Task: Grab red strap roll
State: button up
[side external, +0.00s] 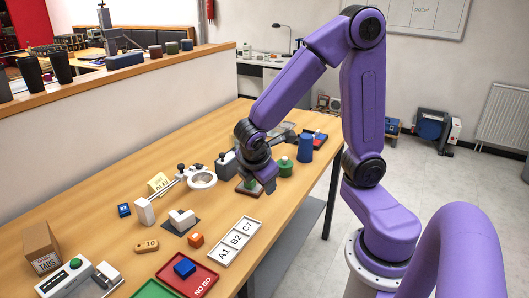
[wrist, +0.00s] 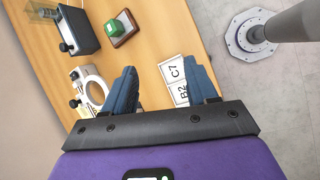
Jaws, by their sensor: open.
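I cannot make out a red strap roll for certain in either view. Small dark rolls or cups (side external: 171,48) stand on the partition ledge at the back left, one of them brownish red; they are too small to identify. My gripper (side external: 266,183) hangs low over the right part of the wooden table, pointing down. In the wrist view my gripper (wrist: 161,72) shows two blue fingers spread wide with nothing between them. The white label tray marked C7 and B2 (wrist: 172,80) shows beyond and between the fingers.
A green cylinder (side external: 286,167) and a blue cylinder (side external: 305,149) stand right of my gripper. A green block (wrist: 114,28) sits on a brown base. A magnifier ring (side external: 202,180) stands left. A red NO GO tray (side external: 204,284) lies in front. Bare table (side external: 100,205) shows at left.

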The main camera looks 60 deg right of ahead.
jog(key=w+d+f+n+h, duration=0.3)
jog(key=w+d+h, duration=0.1)
jog(key=w+d, duration=0.5)
jog(key=w+d+f+n+h, duration=0.35)
jog(key=w+d, duration=0.35)
jog(key=d, duration=0.4)
jog(key=shift+t, duration=0.4)
jog(key=x, duration=1.8)
jog(key=shift+d+r, duration=0.15)
jog(key=shift+r, duration=0.1)
grip_shut()
